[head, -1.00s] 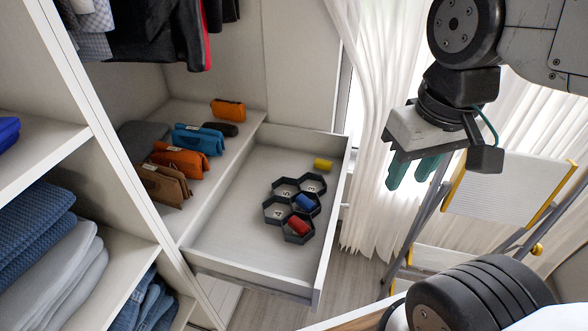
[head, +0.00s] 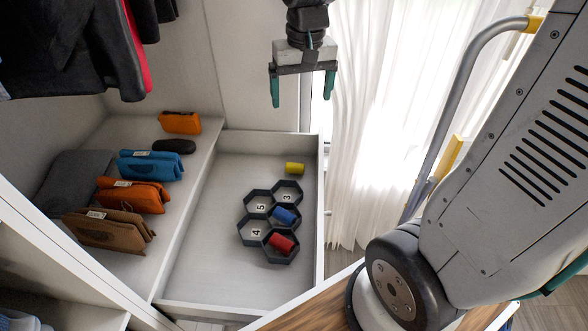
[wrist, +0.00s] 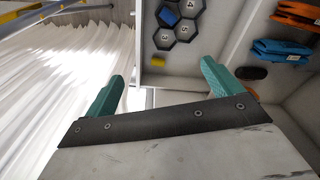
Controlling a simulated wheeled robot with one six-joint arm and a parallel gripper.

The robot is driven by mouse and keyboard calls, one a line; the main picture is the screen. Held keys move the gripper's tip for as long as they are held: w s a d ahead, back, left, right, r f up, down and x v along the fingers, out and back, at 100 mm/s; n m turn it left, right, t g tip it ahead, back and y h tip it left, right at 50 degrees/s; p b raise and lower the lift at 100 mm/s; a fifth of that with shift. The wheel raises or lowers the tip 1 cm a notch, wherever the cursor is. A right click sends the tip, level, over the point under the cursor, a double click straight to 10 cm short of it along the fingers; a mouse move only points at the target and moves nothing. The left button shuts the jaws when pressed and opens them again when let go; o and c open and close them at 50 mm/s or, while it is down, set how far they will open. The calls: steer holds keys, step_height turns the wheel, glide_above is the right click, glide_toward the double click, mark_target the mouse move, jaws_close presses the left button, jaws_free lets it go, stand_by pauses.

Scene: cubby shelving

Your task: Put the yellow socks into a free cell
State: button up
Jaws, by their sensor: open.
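The yellow socks (head: 294,168), a small roll, lie in the open drawer near its far right corner, outside the cells. They also show in the wrist view (wrist: 158,61). A dark hexagonal organizer (head: 240,228) lies on the drawer floor. The blue socks (head: 284,216) are in one cell and the red socks (head: 281,244) in the front right cell. The cells marked 3 (head: 287,198), 5 (head: 260,207) and 4 (head: 257,232) look empty. My gripper (head: 302,88) has its teal fingers apart with nothing between them. It hangs above the drawer's far end, apart from the socks.
The drawer's walls (head: 320,215) stand around the organizer. A shelf on the left holds several pouches, including a blue one (head: 150,165), and a dark case (head: 174,146). Dark clothes (head: 70,45) hang above it. A white curtain (head: 350,150) and a ladder (head: 450,155) are on the right.

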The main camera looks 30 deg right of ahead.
steer(key=w+d+f+m, duration=0.2)
steer(key=w+d+f, duration=0.1)
steer(key=w+f, duration=0.7)
steer(key=m, duration=0.3)
glide_above(295, 164)
steer(key=w, duration=0.1)
steer(key=shift+g, duration=0.4)
step_height(295, 164, down, 29)
steer(key=shift+f, duration=0.15)
steer(key=f, duration=0.3)
steer(key=s+f, duration=0.1)
steer(key=f, duration=0.1)
steer(key=shift+w+f, duration=0.1)
steer(key=shift+f, duration=0.25)
steer(key=c, duration=1.1)
